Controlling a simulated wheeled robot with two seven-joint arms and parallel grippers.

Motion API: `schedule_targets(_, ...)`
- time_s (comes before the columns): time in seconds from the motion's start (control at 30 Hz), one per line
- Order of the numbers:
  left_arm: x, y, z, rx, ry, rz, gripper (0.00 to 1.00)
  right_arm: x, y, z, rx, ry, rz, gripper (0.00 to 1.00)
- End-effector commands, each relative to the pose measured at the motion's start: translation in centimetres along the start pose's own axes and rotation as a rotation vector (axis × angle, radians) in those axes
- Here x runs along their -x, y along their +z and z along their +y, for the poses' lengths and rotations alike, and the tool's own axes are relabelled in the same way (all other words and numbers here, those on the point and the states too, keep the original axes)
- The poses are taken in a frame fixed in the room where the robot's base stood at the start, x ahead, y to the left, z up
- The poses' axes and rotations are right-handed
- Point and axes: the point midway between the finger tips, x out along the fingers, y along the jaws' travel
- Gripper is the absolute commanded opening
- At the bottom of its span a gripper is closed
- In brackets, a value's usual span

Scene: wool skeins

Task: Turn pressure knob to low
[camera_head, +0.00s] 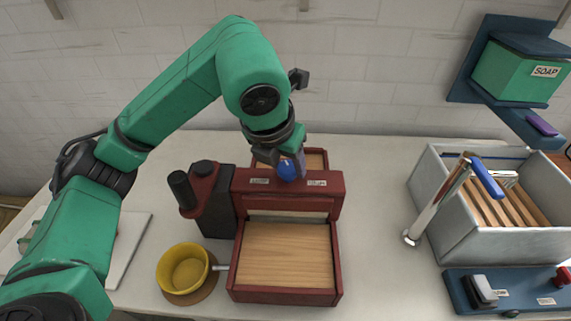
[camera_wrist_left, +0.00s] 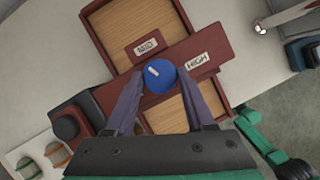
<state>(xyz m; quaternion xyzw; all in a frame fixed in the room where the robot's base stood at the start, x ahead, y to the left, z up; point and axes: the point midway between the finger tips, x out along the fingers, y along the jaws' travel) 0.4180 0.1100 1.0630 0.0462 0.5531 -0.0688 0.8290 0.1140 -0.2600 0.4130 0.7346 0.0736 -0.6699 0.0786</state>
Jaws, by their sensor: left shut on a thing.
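The blue pressure knob (camera_head: 287,170) sits on the dark red crossbar of a wooden-bedded press (camera_head: 336,240). In the left wrist view the knob (camera_wrist_left: 165,82) has a white pointer mark aimed up and left, to the side of the MID label (camera_wrist_left: 149,46) away from the HIGH label (camera_wrist_left: 198,61). No LOW label is readable; that side is partly behind a finger. My left gripper (camera_head: 288,160) reaches down from above, its two fingers (camera_wrist_left: 160,84) on either side of the knob and shut on it. My right gripper is not in view.
Left of the press stand a dark pump-like unit (camera_head: 215,208) and a yellow bowl (camera_head: 184,271) on a round mat. On the right are a grey sink (camera_head: 450,225) with a faucet (camera_head: 437,200), a soap box (camera_head: 515,75) and a blue panel (camera_head: 525,290). The counter between press and sink is clear.

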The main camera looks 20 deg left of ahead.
Motion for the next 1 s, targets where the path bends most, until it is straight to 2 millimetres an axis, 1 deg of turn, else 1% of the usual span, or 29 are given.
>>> schedule_targets(0.1, 0.0, 0.1, -0.1, 0.098, 0.042, -0.004, 0.00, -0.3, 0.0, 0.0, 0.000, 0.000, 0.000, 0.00)
schedule_targets(0.27, 0.1, 0.1, -0.2, 0.239, 0.100, -0.003, 0.00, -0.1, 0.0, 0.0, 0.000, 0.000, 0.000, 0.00)
schedule_targets(0.6, 0.3, 0.3, -0.5, 0.537, 0.225, -0.001, 0.00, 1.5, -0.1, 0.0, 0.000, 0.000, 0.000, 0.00)
schedule_targets(1.0, 0.1, 0.5, -0.7, 0.876, 0.365, 0.000, 0.00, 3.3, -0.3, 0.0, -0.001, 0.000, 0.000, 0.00)
